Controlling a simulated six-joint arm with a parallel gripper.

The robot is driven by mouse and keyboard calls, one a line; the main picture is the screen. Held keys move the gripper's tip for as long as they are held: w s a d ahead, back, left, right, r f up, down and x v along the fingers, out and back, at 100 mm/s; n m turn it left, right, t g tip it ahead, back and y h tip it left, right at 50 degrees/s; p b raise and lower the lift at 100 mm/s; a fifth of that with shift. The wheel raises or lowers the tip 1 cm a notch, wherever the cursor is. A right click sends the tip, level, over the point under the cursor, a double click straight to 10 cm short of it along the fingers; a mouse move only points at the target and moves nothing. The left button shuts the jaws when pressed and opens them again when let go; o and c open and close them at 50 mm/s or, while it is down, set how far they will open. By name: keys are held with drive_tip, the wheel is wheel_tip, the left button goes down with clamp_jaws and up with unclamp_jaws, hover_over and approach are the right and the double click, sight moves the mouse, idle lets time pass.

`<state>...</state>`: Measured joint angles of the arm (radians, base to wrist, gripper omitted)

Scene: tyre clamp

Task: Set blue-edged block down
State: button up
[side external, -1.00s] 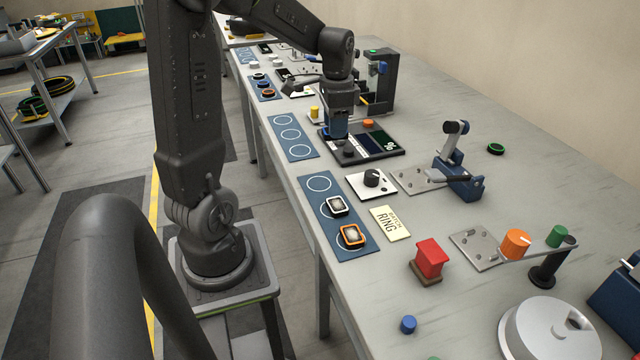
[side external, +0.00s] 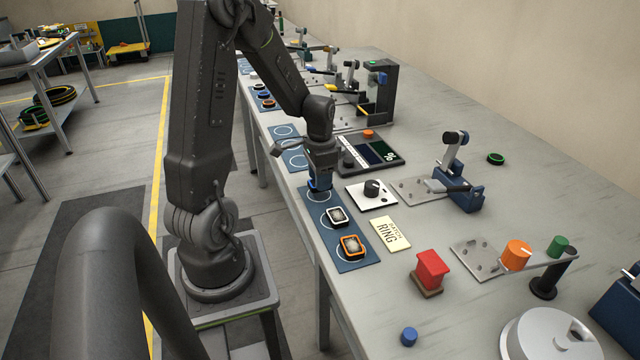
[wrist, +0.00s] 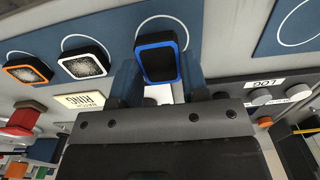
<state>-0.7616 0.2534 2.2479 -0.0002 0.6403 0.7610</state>
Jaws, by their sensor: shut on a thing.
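The blue-edged block (wrist: 160,62), dark-faced with a bright blue rim, sits between the fingers of my gripper (wrist: 158,82) in the wrist view. My gripper is shut on it. In the side view my gripper (side external: 319,184) points down over the far end of the near blue mat (side external: 335,235), where an empty ring is printed. Part of that ring shows behind the block in the wrist view. I cannot tell whether the block touches the mat. A white-edged block (side external: 337,216) and an orange-edged block (side external: 350,246) lie on the other rings of this mat.
A white plate with a dark knob (side external: 372,190) and a "match ring" card (side external: 390,234) lie right of the mat. A dark panel (side external: 375,152) and a toggle clamp (side external: 455,185) stand beyond. A red block (side external: 430,270) stands nearer the camera.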

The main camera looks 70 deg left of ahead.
drive_tip(key=shift+f, duration=1.05)
drive_tip(key=shift+f, duration=0.1)
drive_tip(key=o, duration=0.9)
wheel_tip(320, 180, up, 12)
drive_tip(key=s+d+r+t, duration=0.2)
drive_tip(key=d, duration=0.6)
drive_tip(key=s+d+r+t, duration=0.1)
drive_tip(key=s+d+r, duration=0.1)
drive_tip(key=d, duration=0.5)
drive_tip(key=s+d+r+t, duration=0.2)
drive_tip(key=d+r, duration=0.2)
drive_tip(key=d, duration=0.4)
drive_tip(key=shift+s+d+r+t, duration=0.15)
drive_tip(key=shift+d+r+t, duration=0.05)
drive_tip(key=shift+d+t, duration=0.1)
